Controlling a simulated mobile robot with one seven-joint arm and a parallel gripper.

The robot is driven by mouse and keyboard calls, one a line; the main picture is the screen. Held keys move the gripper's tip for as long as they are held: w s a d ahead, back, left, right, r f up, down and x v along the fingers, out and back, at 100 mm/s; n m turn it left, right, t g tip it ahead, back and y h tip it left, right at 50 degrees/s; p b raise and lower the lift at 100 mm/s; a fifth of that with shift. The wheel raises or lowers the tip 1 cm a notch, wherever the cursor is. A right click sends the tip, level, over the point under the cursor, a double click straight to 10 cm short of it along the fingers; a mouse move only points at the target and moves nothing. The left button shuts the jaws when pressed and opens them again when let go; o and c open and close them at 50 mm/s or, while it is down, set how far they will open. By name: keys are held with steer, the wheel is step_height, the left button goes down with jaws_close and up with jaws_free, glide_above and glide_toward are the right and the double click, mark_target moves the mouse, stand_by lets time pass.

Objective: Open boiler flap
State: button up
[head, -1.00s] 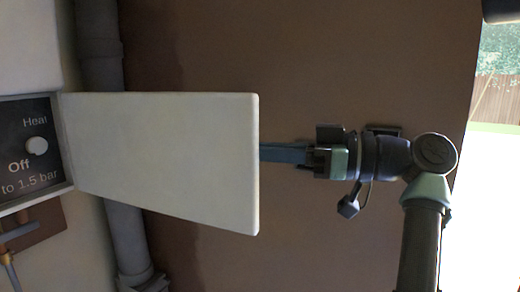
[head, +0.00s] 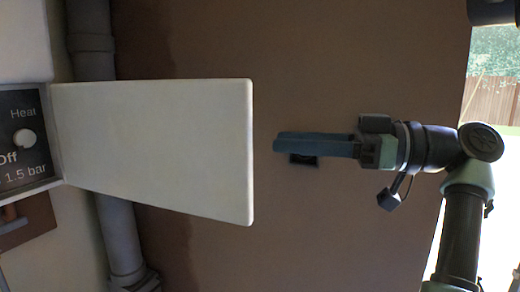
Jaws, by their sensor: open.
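The boiler flap (head: 155,145) is a plain white panel in the head view, left of centre. It stands swung out from the boiler, hinged at its left edge. The dark control panel (head: 22,140) beside it is uncovered, with a round white knob and the words "Heat", "Off" and "1.5 bar". My gripper (head: 278,145) is to the right of the flap's free edge, pointing left, with a gap between them. Its blue fingers overlap in this view and hold nothing.
A grey vertical pipe (head: 118,235) runs behind the flap. A brown wall (head: 330,230) fills the background. A small dark socket-like thing (head: 304,161) shows on it below the fingers. Daylight and a fence (head: 490,101) show at the right.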

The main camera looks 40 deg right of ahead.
steer(key=v, duration=0.6)
steer(key=shift+b, duration=0.45)
